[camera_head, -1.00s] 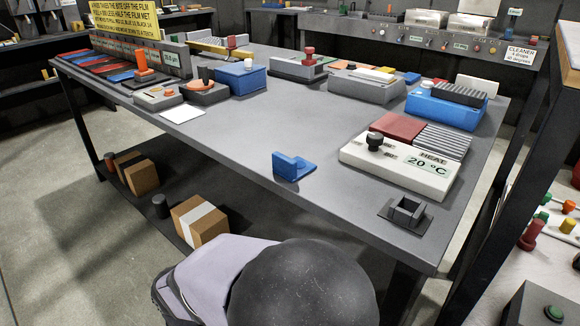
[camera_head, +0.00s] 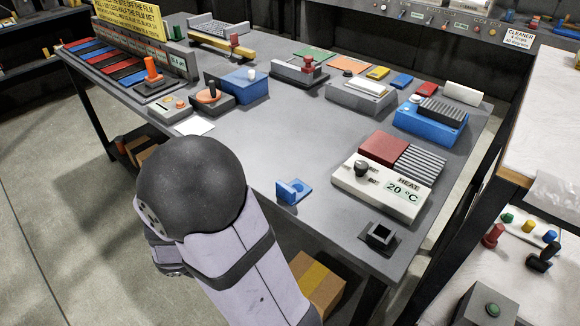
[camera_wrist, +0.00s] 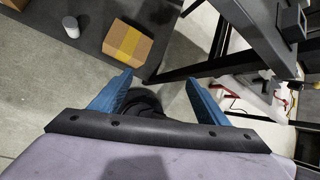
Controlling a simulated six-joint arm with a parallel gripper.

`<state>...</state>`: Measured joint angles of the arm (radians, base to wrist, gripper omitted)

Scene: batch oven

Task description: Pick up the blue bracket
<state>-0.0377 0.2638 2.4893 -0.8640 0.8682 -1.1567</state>
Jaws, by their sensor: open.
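The blue bracket (camera_head: 293,191) is a small L-shaped piece with one upright face and a flat foot. It rests near the front edge of the grey table (camera_head: 262,160) in the head view. My gripper shows in the wrist view (camera_wrist: 155,92), its two blue fingers spread apart with nothing between them. It points down past the table toward the floor and the lower shelf. In the head view my arm is in front of the table's edge, left of the bracket, and the fingers are not visible there. The bracket does not show in the wrist view.
The table around the bracket is clear.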

